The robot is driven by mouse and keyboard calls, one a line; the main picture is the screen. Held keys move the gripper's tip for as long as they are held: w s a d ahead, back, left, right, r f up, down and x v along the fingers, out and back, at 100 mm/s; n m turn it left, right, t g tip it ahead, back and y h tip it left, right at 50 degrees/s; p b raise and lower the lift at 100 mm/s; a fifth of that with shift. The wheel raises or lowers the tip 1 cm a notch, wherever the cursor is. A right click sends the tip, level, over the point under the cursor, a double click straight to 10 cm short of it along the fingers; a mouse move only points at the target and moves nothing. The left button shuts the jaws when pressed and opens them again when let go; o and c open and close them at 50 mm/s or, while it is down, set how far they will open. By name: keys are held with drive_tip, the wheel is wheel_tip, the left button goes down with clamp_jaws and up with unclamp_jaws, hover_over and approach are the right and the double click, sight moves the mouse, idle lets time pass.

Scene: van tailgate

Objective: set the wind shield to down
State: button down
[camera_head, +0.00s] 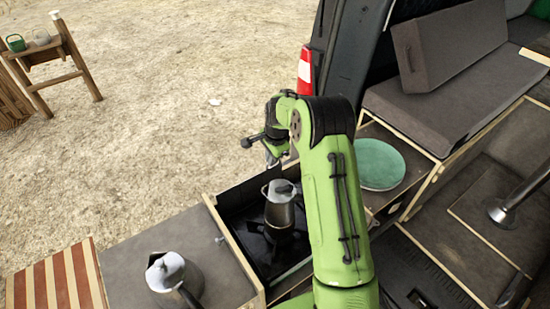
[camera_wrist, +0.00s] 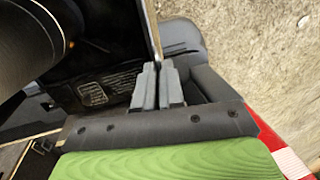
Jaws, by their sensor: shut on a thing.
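The wind shield (camera_head: 243,192) is a dark, thin panel standing along the far side of the stove box in the head view. In the wrist view it is a dark sheet with a printed label (camera_wrist: 95,92), and its thin edge runs up from between the fingertips. My gripper (camera_wrist: 159,80) is shut on that edge. In the head view my gripper (camera_head: 274,158) is at the far right end of the box, partly hidden by my green arm. The arm also hides part of the shield.
A metal pot (camera_head: 281,212) stands on the stove, close to the shield. A kettle (camera_head: 168,274) stands on the grey counter (camera_head: 125,262) at the left. A green plate (camera_head: 379,165) lies right of my arm. A grey bench (camera_head: 435,105) is at upper right. Open sandy ground lies beyond.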

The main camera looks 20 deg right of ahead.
sight(271, 174)
drive_tip(key=b+x, duration=0.1)
drive_tip(key=x, duration=0.1)
drive_tip(key=s+b+x, duration=0.1)
drive_tip(key=b+x, duration=0.1)
drive_tip(key=x, duration=0.1)
drive_tip(key=shift+d+f, duration=0.1)
drive_tip(key=shift+f, duration=0.65)
drive_tip(key=shift+s, duration=0.15)
drive_tip(key=c, duration=1.2)
unclamp_jaws()
drive_tip(key=shift+c, duration=0.2)
drive_tip(key=shift+r, duration=0.15)
drive_tip(key=v, duration=1.5)
drive_tip(key=shift+r, duration=0.3)
drive_tip(key=shift+w, duration=0.25)
